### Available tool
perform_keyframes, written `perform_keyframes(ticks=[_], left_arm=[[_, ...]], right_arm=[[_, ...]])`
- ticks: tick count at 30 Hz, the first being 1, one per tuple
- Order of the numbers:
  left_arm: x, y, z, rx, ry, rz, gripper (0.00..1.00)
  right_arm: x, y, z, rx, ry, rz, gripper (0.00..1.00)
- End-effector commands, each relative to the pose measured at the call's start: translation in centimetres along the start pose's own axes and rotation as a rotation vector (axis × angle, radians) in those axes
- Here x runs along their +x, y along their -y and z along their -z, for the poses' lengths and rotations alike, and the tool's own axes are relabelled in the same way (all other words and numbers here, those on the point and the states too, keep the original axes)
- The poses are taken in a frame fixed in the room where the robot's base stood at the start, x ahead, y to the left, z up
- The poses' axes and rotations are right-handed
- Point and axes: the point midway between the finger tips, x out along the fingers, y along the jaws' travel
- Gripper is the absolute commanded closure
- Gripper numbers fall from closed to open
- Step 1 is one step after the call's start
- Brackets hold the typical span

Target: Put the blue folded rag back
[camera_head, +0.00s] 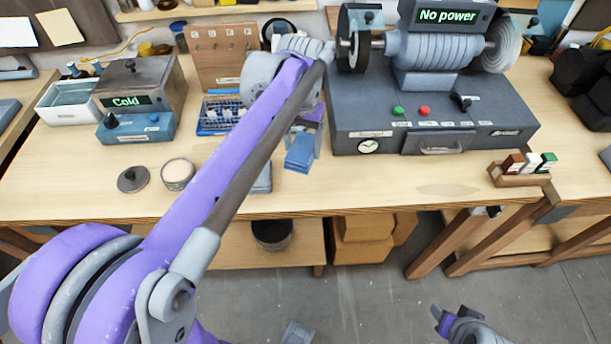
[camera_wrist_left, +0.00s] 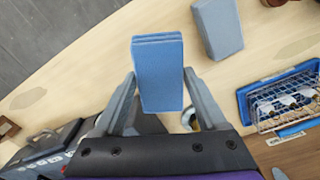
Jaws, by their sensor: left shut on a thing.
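The blue folded rag (camera_head: 299,153) is between the fingers of my left gripper (camera_head: 304,133), over the bench in front of the grey machine. In the left wrist view the rag (camera_wrist_left: 158,65) sits between both fingers of the left gripper (camera_wrist_left: 158,92), which is shut on it. I cannot tell whether the rag touches the bench. A second, grey-blue folded piece (camera_head: 262,180) lies on the bench, partly hidden by my arm; it shows whole in the left wrist view (camera_wrist_left: 217,27). My right gripper (camera_head: 442,318) is low at the bottom, its finger opening unclear.
The grey machine (camera_head: 345,115) reads "No power". A blue wire basket (camera_head: 212,128) stands left of the rag. A round tin (camera_head: 178,173) and dark lid (camera_head: 133,180) lie farther left, near the "Cold" box (camera_head: 150,85). The bench's front middle is clear.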

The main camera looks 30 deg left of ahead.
Motion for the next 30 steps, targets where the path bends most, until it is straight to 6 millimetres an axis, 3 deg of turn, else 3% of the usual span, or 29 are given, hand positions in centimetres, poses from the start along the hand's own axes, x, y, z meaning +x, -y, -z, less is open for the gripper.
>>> perform_keyframes(ticks=[3, 15, 29, 30], left_arm=[[2.4, 0.0, 0.0, 0.000, 0.000, 0.000, 0.78], [7.2, 0.0, 0.0, 0.001, 0.000, 0.000, 0.78], [8.2, 0.0, 0.0, 0.000, 0.000, 0.000, 0.78], [8.2, 0.0, 0.0, 0.000, 0.000, 0.000, 0.23]], right_arm=[[0.2, 0.0, -0.1, 0.000, 0.001, 0.000, 0.50], [0.5, 0.0, -0.4, 0.000, 0.003, 0.000, 0.50], [0.8, 0.0, -0.6, 0.000, 0.004, 0.000, 0.50], [0.8, 0.0, -0.6, 0.000, 0.004, 0.000, 0.50]])
